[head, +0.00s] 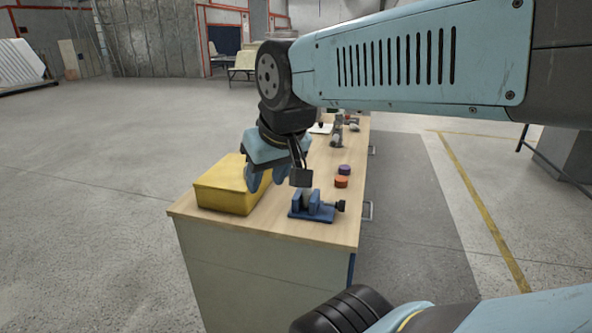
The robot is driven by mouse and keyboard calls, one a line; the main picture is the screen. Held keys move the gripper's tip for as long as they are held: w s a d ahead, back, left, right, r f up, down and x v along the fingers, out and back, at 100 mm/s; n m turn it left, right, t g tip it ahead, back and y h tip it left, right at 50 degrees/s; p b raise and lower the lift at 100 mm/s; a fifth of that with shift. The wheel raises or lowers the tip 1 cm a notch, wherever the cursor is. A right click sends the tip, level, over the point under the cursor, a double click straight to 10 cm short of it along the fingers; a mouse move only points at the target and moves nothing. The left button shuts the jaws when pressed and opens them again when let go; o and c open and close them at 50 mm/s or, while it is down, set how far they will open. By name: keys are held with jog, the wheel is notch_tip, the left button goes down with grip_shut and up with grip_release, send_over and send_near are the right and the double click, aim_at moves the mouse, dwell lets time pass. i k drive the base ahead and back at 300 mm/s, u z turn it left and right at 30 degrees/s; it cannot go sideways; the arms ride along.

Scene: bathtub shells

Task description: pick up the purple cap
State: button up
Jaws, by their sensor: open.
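The purple cap (344,169) is a small round piece on the wooden workbench (272,226), towards its right side. An orange cap (341,182) lies just in front of it, very close. My gripper (265,180) hangs above the bench to the left of the caps, beside the yellow box. Its fingers point down and are open, and I see nothing between them. The purple cap is apart from my gripper and in plain view.
A yellow box (222,190) stands at the bench's left front. A blue vise (312,211) sits at the front, holding a greyish piece. More small items and a white sheet (321,128) lie farther back. Bare wood surrounds the caps.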

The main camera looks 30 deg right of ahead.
aim_at(345, 169)
jog(key=z, duration=0.45)
jog(key=i, duration=0.15)
jog(key=u, duration=2.25)
jog(key=k, duration=1.75)
jog(key=z, duration=0.9)
jog(key=i, duration=1)
jog(key=z, duration=0.05)
